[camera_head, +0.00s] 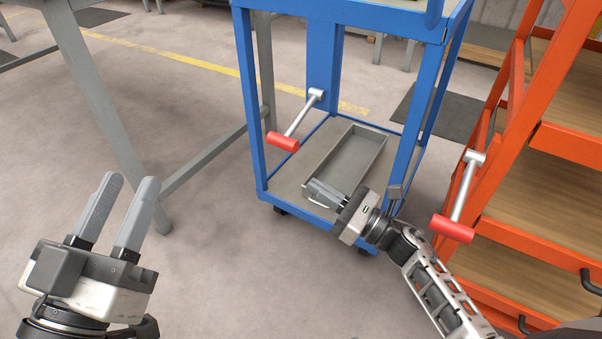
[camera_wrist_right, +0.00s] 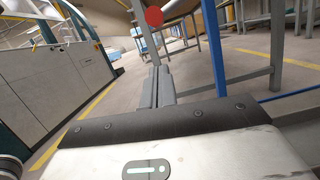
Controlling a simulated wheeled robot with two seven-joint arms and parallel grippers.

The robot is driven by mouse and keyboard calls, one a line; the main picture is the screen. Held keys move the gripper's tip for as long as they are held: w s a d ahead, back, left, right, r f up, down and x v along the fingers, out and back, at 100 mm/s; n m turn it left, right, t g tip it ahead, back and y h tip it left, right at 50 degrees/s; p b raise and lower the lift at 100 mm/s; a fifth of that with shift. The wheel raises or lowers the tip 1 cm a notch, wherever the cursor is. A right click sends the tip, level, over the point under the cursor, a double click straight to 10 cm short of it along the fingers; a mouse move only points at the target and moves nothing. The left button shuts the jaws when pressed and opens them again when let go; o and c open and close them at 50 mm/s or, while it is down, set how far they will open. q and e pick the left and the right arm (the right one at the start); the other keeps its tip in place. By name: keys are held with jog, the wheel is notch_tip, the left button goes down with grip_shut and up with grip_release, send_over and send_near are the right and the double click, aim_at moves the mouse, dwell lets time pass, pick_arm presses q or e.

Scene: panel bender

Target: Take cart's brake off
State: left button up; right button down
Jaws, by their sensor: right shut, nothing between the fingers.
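A blue cart (camera_head: 246,98) stands in the upper middle of the head view. Its brake lever (camera_head: 299,120) is a grey bar angling down to a red grip (camera_head: 283,142) at the cart's left side. My right gripper (camera_head: 313,190) is shut and empty, below and right of that grip and apart from it, in front of the grey tray. In the right wrist view, its closed fingers (camera_wrist_right: 157,84) point toward a round red end (camera_wrist_right: 154,17), which looks like the grip. My left gripper (camera_head: 128,184) is open and empty over the floor at lower left.
A grey tray (camera_head: 372,152) lies on the cart's lower shelf. An orange rack (camera_head: 535,130) at right has a similar red-gripped lever (camera_head: 453,229), close to my right arm. A grey table leg (camera_head: 95,100) stands at left. Floor between is clear.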

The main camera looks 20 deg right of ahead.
pick_arm(q)
jog(key=shift+f+n+g, duration=0.3)
jog(key=shift+f, duration=0.15)
pick_arm(e)
jog(key=shift+v, duration=1.55)
pick_arm(q)
jog(key=shift+r+m+t, duration=0.4)
jog(key=shift+r+m, duration=0.1)
jog(key=shift+r, duration=0.15)
pick_arm(e)
jog(key=w+d+n, duration=0.1)
jog(key=n, duration=0.1)
jog(key=w+d+n+g+y, duration=0.1)
jog(key=n, duration=0.2)
jog(key=w+d+n, duration=0.1)
jog(key=d+n, duration=0.1)
jog(key=shift+w+f+n+g+y, duration=0.25)
jog(key=shift+f+n+g+y, duration=0.15)
